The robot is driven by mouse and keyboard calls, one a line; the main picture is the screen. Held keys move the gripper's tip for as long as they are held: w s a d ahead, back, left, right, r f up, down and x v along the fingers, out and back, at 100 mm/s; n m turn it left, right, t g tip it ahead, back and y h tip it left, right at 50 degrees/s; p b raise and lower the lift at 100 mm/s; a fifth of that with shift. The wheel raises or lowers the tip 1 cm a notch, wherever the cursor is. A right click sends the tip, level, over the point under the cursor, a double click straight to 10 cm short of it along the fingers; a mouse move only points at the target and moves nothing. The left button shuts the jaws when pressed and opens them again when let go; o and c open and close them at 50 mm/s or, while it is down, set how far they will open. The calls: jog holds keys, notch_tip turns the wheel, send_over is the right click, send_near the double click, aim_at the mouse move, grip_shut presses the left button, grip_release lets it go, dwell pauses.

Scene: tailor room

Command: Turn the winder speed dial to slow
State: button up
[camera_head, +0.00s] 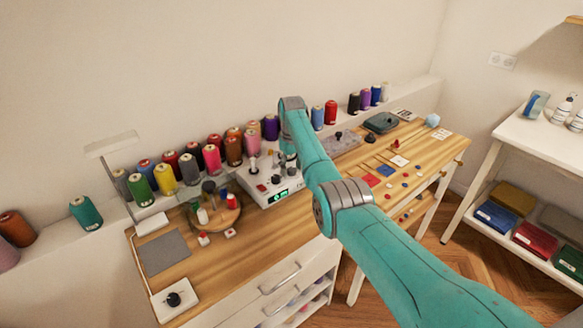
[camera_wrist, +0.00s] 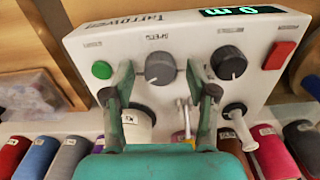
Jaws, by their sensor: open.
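The white winder (camera_head: 257,198) stands on the wooden table, with a lit green display. In the wrist view its panel (camera_wrist: 200,35) carries two dark grey dials. The left dial (camera_wrist: 160,70), under a label that seems to read SPEED, lies between my fingertips. The other dial (camera_wrist: 228,63) is just right of my right finger. My gripper (camera_wrist: 160,66) is open, one finger on each side of the left dial. I cannot tell whether the fingers touch it. In the head view my arm comes down over the winder and partly hides it. The dial's setting is not clear.
A green button (camera_wrist: 102,69) and a red button (camera_wrist: 280,55) flank the dials. Thread spools (camera_head: 163,178) line the shelf behind. A round wooden tray (camera_head: 215,216) with small spools stands left of the winder. A grey mat (camera_head: 165,252) lies farther left.

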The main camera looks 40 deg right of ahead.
grip_shut()
